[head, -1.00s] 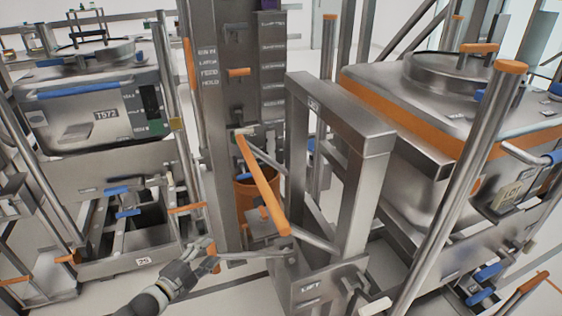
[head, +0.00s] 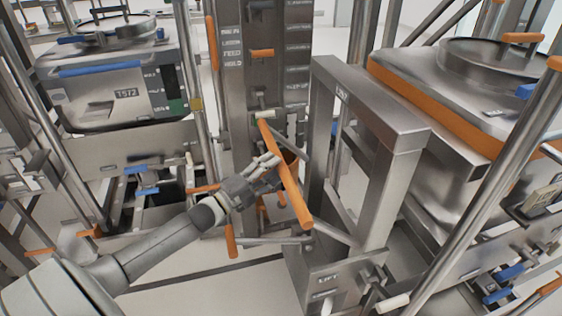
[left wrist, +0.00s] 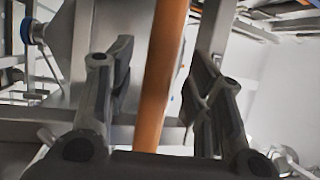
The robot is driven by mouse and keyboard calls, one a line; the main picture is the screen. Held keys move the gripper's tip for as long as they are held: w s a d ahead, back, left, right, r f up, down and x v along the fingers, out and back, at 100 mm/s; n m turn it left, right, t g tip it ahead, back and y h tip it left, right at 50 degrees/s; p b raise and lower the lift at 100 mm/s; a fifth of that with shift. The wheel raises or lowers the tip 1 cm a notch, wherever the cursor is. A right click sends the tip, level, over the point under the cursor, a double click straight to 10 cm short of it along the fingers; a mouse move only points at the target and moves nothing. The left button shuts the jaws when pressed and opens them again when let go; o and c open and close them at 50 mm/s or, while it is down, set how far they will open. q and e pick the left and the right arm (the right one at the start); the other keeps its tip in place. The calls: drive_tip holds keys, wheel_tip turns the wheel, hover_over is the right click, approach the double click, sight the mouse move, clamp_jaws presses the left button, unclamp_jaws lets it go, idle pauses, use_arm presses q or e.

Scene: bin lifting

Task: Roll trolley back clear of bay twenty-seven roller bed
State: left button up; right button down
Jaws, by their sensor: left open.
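A steel trolley frame marked LIFT (head: 385,125) stands upright at centre right in the head view. A long orange bar handle (head: 290,190) slants down in front of it. My left gripper (head: 268,168) is at the upper part of this bar. In the left wrist view the orange bar (left wrist: 161,75) runs between the open fingers of my left gripper (left wrist: 162,60), and I see no clear contact. A steel bin with an orange band (head: 430,107) is behind and right of the frame. I cannot read a bay twenty-seven label. My right gripper is out of view.
A steel post with labels (head: 233,100) stands just behind the left gripper. A bin marked 1572 (head: 110,115) sits on a rack at left. A slanted steel post (head: 480,180) is at right. Pale floor (head: 215,290) shows at the bottom.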

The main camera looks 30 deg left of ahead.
use_arm(q)
drive_tip(key=shift+x, duration=1.75)
clamp_jaws()
